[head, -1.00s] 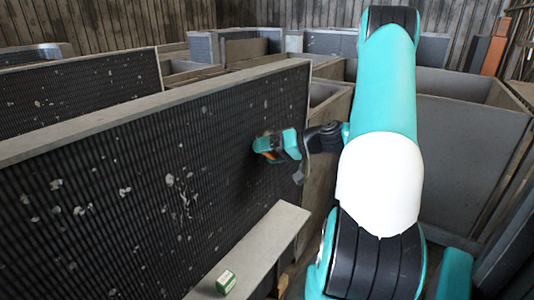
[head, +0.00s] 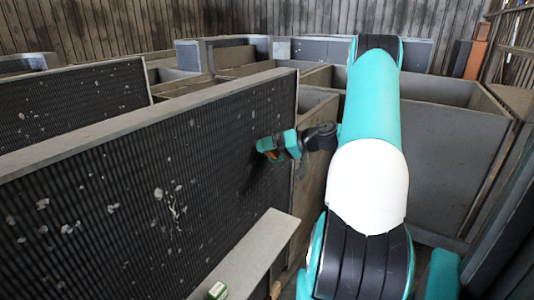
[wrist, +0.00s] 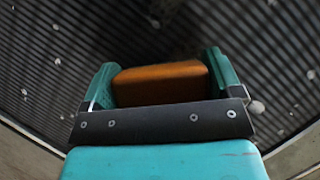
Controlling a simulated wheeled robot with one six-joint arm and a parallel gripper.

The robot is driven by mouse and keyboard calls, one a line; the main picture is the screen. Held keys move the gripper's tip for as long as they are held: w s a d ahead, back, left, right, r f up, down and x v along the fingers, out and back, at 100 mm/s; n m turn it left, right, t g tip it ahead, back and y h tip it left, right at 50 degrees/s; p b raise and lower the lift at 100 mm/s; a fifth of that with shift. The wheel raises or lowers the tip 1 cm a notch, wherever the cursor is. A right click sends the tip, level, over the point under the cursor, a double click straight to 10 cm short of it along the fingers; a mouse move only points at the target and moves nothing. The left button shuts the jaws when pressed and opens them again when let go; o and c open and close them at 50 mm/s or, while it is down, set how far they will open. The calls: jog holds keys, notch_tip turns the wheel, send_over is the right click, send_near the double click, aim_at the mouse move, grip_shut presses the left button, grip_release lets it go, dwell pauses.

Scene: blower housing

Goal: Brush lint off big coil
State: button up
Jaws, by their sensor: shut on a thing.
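The big coil (head: 120,165) is a dark, finned upright panel in a grey frame across the left and middle of the head view. Pale lint (head: 173,205) is scattered over its face, thickest at lower middle and left. My gripper (head: 272,148) is at the coil's right part, close to the face. It is shut on an orange-brown block, seemingly the brush (wrist: 160,83), which sits between the green fingers in the wrist view. The brush's far side is hidden, so I cannot tell whether it touches the fins. Lint specks (wrist: 256,107) show around it.
A grey ledge (head: 250,255) sticks out below the coil's right end, with a small green-and-white box (head: 217,291) on it. A second finned panel (head: 75,100) stands behind at left. Grey open bins (head: 440,150) fill the right and back.

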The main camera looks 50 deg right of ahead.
jog(key=shift+d, duration=0.1)
jog(key=shift+s+d, duration=0.2)
jog(key=shift+s, duration=2.7)
jog(key=shift+s, duration=0.1)
jog(key=s, duration=0.2)
jog(key=shift+s+d, duration=0.1)
jog(key=shift+s, duration=0.3)
